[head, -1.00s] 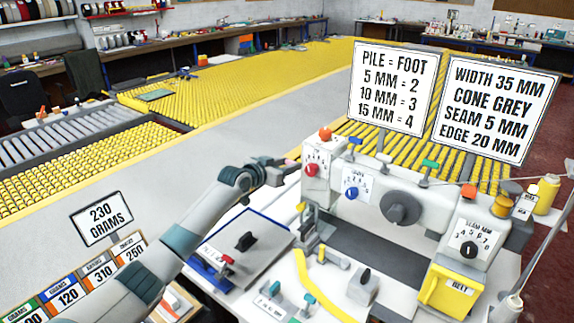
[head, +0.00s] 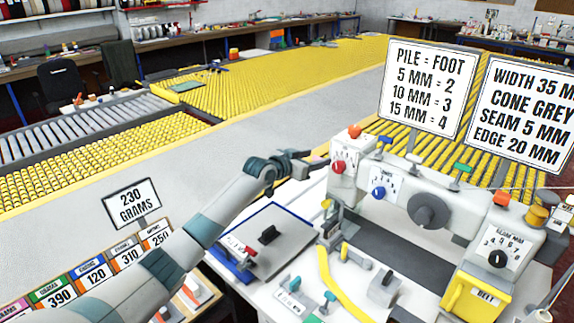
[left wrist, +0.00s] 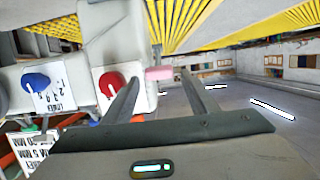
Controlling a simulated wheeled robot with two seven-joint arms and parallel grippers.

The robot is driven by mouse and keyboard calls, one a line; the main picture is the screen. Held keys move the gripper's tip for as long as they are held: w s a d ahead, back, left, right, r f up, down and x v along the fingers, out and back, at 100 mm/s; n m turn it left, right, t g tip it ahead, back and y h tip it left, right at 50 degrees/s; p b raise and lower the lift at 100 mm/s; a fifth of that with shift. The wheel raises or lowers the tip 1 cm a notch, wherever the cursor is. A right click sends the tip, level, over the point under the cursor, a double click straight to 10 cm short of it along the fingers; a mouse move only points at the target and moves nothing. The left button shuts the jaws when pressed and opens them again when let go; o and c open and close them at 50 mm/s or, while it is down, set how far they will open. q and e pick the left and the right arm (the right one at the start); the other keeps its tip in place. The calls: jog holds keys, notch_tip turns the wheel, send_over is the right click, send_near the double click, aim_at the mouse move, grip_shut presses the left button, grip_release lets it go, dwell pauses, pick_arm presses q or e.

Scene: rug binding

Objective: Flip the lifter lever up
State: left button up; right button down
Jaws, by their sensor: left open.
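The sewing machine (head: 400,205) stands at the right of the head view. A small pink lever end (left wrist: 160,73) sticks out from the machine's left end. In the left wrist view it lies just beyond and between my fingertips, nearer the left finger. I cannot tell its up or down position. My left gripper (head: 318,159) is open beside that end of the machine, at the height of the red dial (head: 338,168). Its two fingers (left wrist: 170,82) show apart with nothing clamped between them. My right gripper is out of view.
A blue dial (head: 378,193) and a black handwheel (head: 428,211) sit on the machine front. A clamp board (head: 285,235) and a yellow strip (head: 345,285) lie on the white table below. Two signs (head: 427,88) stand above the machine. A grey walkway (head: 240,150) lies behind my arm.

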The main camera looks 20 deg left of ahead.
pick_arm(q)
jog(key=b+v, duration=0.4)
jog(key=v, duration=1.2)
jog(key=shift+s+r+b, duration=0.15)
jog(key=shift+r+b, duration=0.1)
jog(key=shift+b, duration=0.15)
jog(key=shift+f, duration=0.1)
